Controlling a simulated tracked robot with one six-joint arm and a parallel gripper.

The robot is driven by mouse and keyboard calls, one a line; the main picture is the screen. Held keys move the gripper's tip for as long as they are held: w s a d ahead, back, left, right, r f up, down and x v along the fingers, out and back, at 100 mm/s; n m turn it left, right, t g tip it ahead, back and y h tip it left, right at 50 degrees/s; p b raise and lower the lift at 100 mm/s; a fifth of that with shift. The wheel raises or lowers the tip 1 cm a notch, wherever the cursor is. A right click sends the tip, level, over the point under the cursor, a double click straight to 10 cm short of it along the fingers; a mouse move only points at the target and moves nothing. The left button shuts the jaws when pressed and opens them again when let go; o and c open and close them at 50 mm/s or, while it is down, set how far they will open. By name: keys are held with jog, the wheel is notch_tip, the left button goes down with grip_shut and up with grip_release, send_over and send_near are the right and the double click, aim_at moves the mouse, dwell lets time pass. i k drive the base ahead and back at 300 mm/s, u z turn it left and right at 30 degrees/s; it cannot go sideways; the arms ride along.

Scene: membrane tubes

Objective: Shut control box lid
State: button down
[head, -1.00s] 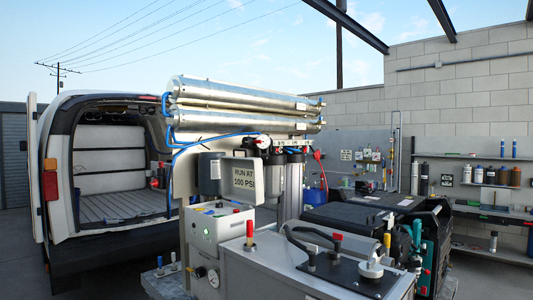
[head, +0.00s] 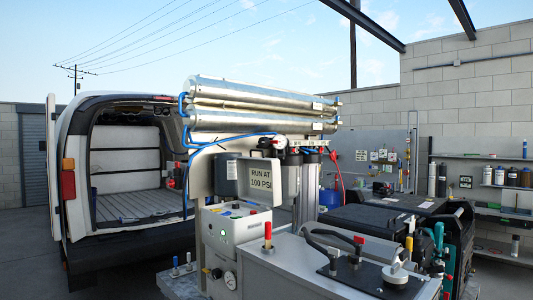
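The control box appears to be the pale box (head: 236,224) left of the picture's middle. Small knobs and buttons show on its top, and a green light and a port are on its front. A panel reading "RUN AT 100 PSI" (head: 260,180) stands upright behind the box's top. It may be the raised lid, but I cannot see a hinge. The box's top is uncovered. My gripper is not in view.
Two silver membrane tubes (head: 262,104) lie above the box. A grey metal case (head: 290,264) with a black plate and handle (head: 345,246) is close in front on the right. An open white van (head: 62,200) stands at left. Shelves (head: 495,186) line the right wall.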

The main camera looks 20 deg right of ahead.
aim_at(259, 179)
jog(key=i, duration=1)
